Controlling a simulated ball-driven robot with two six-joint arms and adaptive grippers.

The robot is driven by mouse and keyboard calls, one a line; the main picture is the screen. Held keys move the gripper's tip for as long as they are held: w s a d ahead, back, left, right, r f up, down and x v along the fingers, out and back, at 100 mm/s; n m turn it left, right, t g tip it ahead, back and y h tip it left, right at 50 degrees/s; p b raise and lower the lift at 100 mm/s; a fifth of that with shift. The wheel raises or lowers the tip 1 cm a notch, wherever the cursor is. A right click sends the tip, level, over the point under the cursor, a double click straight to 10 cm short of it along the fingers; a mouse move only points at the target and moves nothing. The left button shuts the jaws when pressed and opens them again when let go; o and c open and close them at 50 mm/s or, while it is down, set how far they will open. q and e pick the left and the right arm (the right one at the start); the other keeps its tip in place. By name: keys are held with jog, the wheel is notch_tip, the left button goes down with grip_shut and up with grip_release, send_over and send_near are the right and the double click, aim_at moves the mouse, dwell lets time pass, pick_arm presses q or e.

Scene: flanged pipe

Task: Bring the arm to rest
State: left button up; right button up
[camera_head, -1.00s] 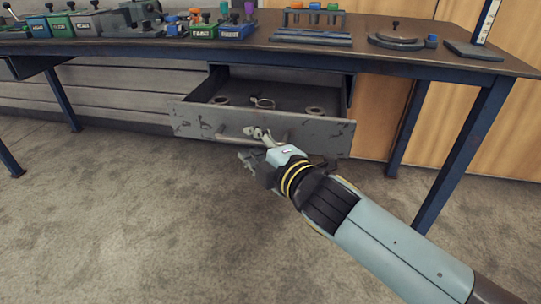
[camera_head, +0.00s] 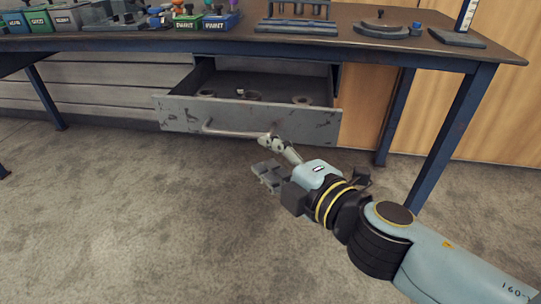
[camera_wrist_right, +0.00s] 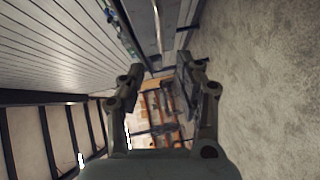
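My right gripper (camera_head: 266,158) is in front of the open drawer (camera_head: 292,122), below and to the right of the drawer's bar handle (camera_head: 236,133). Its two fingers are apart and nothing is between them. The right wrist view also shows the open, empty right gripper (camera_wrist_right: 158,88). One finger overlaps the handle's right end in the head view, but I cannot tell contact from this picture. My left gripper is not in view.
Several ring-shaped parts, one a grey flange (camera_head: 302,100), lie in the drawer. The workbench (camera_head: 340,42) above holds small bins and fixtures. The floor (camera_head: 130,220) in front is clear.

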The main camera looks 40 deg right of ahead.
jog(key=s+d+f+m+g+p, duration=0.1)
jog(key=s+f+m+g+p, duration=0.15)
jog(key=f, duration=0.65)
jog(key=s+d+f+m+g+p, duration=0.1)
jog(key=s+f+m+g, duration=0.2)
jog(key=f, duration=0.6)
jog(key=s+d+f+m+g+p, duration=0.15)
jog(key=s+f, duration=0.25)
jog(key=f, duration=0.5)
jog(key=s+f+m+g, duration=0.2)
jog(key=s+f+g, duration=0.1)
jog(key=s, duration=0.7)
jog(key=s+f+m+g, duration=0.3)
jog(key=s+f, duration=0.3)
jog(key=s, duration=0.3)
jog(key=s+d+f+m+g, duration=0.1)
jog(key=s+f+m+g, duration=0.2)
jog(key=s, duration=0.7)
jog(key=shift+s+f, duration=0.3)
jog(key=shift+f, duration=0.55)
